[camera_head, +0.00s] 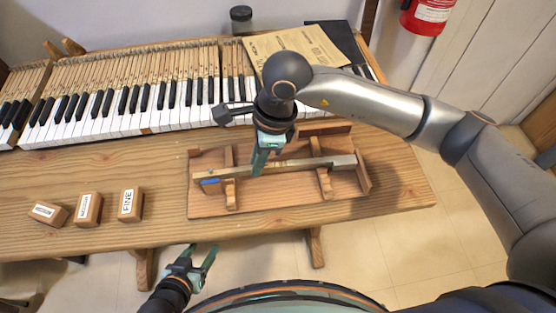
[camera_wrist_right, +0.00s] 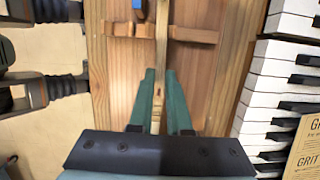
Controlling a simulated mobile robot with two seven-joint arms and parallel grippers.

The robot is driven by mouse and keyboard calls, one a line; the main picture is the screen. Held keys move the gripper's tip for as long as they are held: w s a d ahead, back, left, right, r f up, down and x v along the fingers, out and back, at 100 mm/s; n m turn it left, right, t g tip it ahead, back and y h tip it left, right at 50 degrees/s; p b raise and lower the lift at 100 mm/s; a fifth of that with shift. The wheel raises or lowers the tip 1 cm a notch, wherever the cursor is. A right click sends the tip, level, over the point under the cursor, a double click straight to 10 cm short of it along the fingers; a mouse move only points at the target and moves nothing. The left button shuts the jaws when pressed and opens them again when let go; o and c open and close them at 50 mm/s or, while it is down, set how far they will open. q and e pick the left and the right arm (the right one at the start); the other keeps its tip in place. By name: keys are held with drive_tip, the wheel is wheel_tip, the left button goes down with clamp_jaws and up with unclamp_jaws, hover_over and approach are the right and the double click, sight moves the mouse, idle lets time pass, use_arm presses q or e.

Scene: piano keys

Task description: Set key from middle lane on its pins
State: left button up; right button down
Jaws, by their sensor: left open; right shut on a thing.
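My right gripper (camera_head: 260,165) points down over a wooden rack tray (camera_head: 275,207) and is shut on a long pale wooden key (camera_head: 300,163). The key lies lengthwise over the tray's two notched cross supports; I cannot tell whether it touches them. In the right wrist view the green fingers (camera_wrist_right: 155,100) close around the narrow wooden key (camera_wrist_right: 162,45). A small blue piece (camera_head: 209,181) shows near the key's left end. My left gripper (camera_head: 204,258) is open and empty in front of the bench. The keyboard (camera_head: 120,100) stands behind the tray; I cannot make out pins.
Three labelled wooden blocks (camera_head: 88,209) stand at the bench's left front. Sandpaper sheets (camera_head: 298,50) and a dark jar (camera_head: 241,18) are at the back. A fire extinguisher (camera_head: 428,14) hangs at the upper right. The bench between blocks and tray is clear.

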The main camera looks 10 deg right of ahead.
drive_tip(key=shift+a+p+v, duration=0.2)
drive_tip(key=shift+p+v, duration=0.15)
drive_tip(key=shift+v, duration=0.5)
drive_tip(key=shift+a+p+v, duration=0.2)
drive_tip(key=shift+p+v, duration=0.1)
drive_tip(key=shift+v, duration=0.55)
drive_tip(key=p+v, duration=0.1)
drive_tip(key=v, duration=0.1)
drive_tip(key=a+p+v, duration=0.1)
drive_tip(key=v, duration=0.2)
drive_tip(key=shift+a+r, duration=0.1)
